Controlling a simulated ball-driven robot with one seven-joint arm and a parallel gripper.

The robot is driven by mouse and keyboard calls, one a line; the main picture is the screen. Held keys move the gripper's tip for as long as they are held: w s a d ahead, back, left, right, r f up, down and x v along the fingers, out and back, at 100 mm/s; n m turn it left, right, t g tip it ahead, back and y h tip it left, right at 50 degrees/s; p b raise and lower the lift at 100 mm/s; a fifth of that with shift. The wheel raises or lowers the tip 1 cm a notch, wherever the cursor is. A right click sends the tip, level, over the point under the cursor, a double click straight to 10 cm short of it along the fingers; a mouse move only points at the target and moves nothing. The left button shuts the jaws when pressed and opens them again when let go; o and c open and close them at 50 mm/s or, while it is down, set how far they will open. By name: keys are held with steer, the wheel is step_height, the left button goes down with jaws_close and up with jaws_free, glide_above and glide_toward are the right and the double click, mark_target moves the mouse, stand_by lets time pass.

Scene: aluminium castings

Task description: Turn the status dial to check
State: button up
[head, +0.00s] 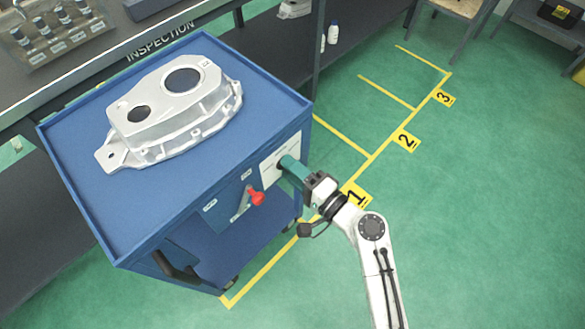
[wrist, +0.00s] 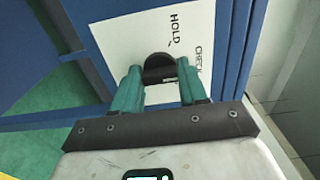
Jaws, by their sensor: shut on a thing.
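The status dial (wrist: 159,66) is a dark round knob on a white plate (wrist: 112,38) on the side of the blue cart. In the wrist view the plate reads HOLD and CHECK, and another label is mostly hidden behind a finger. My gripper (wrist: 158,84) has its two teal fingers on either side of the dial, shut on it. In the head view my gripper (head: 285,163) reaches the white plate (head: 268,172) from the right, and its fingers hide the dial. I cannot tell which label the dial points to.
The blue cart (head: 75,190) carries an aluminium casting (head: 165,115) on top. A red-knobbed lever (head: 256,197) sticks out left of the plate. An inspection bench (head: 120,62) stands behind. Green floor with yellow numbered bays (head: 407,140) is open to the right.

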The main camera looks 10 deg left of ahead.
steer(key=shift+f, duration=0.1)
steer(key=o, duration=1.1)
steer(key=shift+c, duration=0.2)
steer(key=v, duration=1)
steer(key=shift+s+d, duration=0.25)
steer(key=shift+d, duration=0.1)
steer(key=s+d+r+n+g+h+p, duration=0.2)
steer(key=s+d+g+h+p, duration=0.3)
steer(key=s+d, duration=0.5)
steer(key=s+d+r+n+g+h+p, duration=0.3)
steer(key=s+d+n+g+h+p, duration=0.2)
steer(key=s+d+h, duration=0.4)
steer(key=s+d+p, duration=0.1)
steer(key=d, duration=0.2)
steer(key=shift+d+p, duration=0.25)
steer(key=shift+p, duration=0.1)
